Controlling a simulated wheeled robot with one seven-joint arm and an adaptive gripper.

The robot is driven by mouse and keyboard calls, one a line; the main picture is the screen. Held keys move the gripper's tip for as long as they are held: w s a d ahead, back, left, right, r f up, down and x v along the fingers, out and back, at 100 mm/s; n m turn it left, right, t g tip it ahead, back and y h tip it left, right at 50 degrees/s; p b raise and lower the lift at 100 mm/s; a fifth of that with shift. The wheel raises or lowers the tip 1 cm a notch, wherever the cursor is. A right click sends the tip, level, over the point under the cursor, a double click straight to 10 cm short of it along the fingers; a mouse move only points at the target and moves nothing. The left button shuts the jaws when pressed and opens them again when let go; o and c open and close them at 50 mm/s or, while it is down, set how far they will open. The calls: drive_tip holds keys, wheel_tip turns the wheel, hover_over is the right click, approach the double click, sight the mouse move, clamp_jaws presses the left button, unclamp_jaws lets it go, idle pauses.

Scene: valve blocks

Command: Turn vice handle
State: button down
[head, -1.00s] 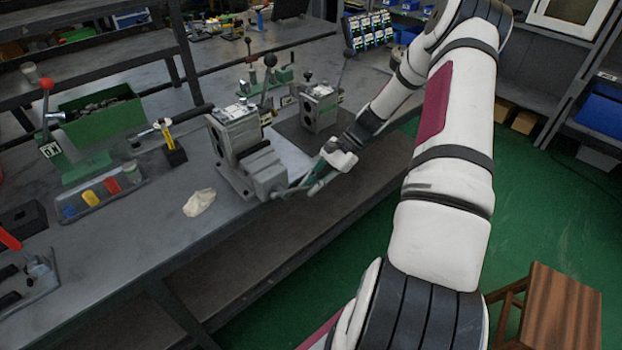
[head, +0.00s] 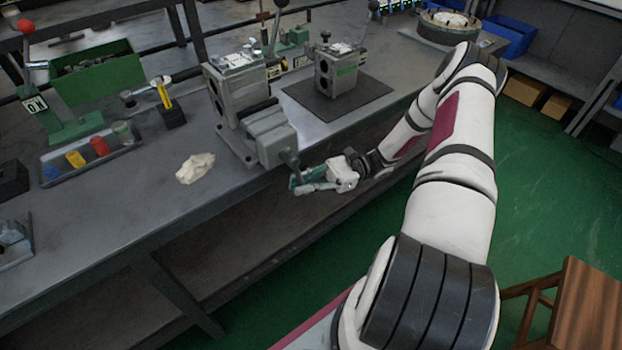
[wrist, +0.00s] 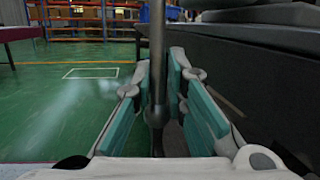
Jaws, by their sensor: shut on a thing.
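The grey vice (head: 272,137) stands at the front edge of the workbench, with its screw end facing the aisle. My gripper (head: 298,181) is just past the bench edge, below and right of the screw end. In the wrist view, the vice handle (wrist: 157,50) is a dark metal rod running upright between the teal finger pads of my gripper (wrist: 160,80). The fingers are shut on the rod. In the head view the handle is mostly hidden by the fingers.
A valve block (head: 338,72) stands on a dark mat (head: 375,92) right of the vice. A pale crumpled cloth (head: 195,168), a parts tray (head: 92,155) and a green bin (head: 95,75) lie to the left. A wooden stool (head: 575,305) stands at lower right. The aisle floor is open.

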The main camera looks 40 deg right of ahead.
drive_tip(key=shift+s+a+f+m+y+b, duration=0.15)
drive_tip(key=shift+s+a+f+y+b, duration=0.05)
drive_tip(key=shift+a+y+b, duration=0.35)
drive_tip(key=shift+s+a+f+m+y+b, duration=0.15)
drive_tip(key=shift+a+y+b, duration=0.3)
drive_tip(key=shift+a+y, duration=0.2)
drive_tip(key=c, duration=1.7)
unclamp_jaws()
drive_tip(key=shift+o, duration=0.2)
drive_tip(key=shift+r, duration=0.1)
drive_tip(key=shift+w, duration=0.1)
drive_tip(key=shift+d, duration=0.1)
drive_tip(key=v, duration=1.2)
